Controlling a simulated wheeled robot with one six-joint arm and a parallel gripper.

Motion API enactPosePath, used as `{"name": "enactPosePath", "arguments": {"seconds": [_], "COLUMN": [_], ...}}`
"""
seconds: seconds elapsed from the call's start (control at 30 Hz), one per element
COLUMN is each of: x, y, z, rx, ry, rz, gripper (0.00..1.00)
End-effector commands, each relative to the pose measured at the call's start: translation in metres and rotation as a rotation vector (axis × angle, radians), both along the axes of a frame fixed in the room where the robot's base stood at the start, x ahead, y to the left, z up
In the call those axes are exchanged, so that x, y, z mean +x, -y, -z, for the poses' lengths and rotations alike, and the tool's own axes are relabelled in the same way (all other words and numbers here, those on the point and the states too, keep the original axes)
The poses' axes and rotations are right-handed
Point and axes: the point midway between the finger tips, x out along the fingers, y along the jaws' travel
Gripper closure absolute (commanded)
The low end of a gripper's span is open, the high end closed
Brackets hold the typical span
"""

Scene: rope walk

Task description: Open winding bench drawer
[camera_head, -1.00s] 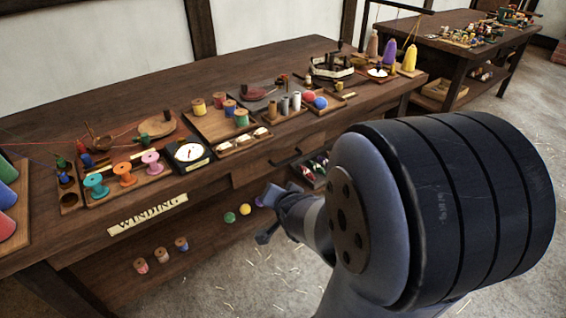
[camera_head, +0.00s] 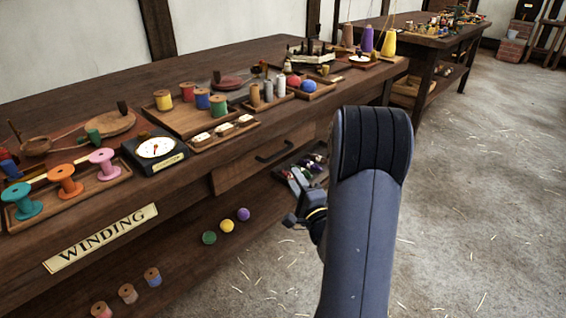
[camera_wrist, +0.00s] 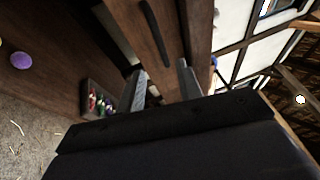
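The winding bench drawer (camera_head: 240,168) has a plain wooden front below the bench top, right of the WINDING sign, and looks shut. Its dark bar handle (camera_head: 273,151) is on the front. In the wrist view the drawer front (camera_wrist: 136,28) and handle (camera_wrist: 152,35) stand ahead of the fingers, turned nearly upright in the picture. My gripper (camera_wrist: 162,84) is open and empty, its two grey fingers spread apart. The handle lies beyond the fingertips and appears clear of them. In the head view my gripper (camera_head: 298,182) is low, in front of the bench, partly hidden by my arm.
The bench top (camera_head: 90,95) carries spools, a dial scale (camera_head: 155,150) and small trays. Below are colored balls (camera_head: 227,226), spools and a bin of bobbins (camera_head: 313,160). A second bench (camera_head: 440,42) stands behind. The floor at right is clear except for straw.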

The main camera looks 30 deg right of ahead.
Motion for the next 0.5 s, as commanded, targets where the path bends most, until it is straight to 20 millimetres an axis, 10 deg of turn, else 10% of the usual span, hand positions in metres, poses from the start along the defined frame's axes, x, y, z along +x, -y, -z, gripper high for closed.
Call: {"name": "enactPosePath", "arguments": {"seconds": [0.5], "x": [0.085], "y": [0.003], "z": [-0.015], "rx": [-0.004], "ry": [0.0], "rz": [0.0], "gripper": [0.66]}}
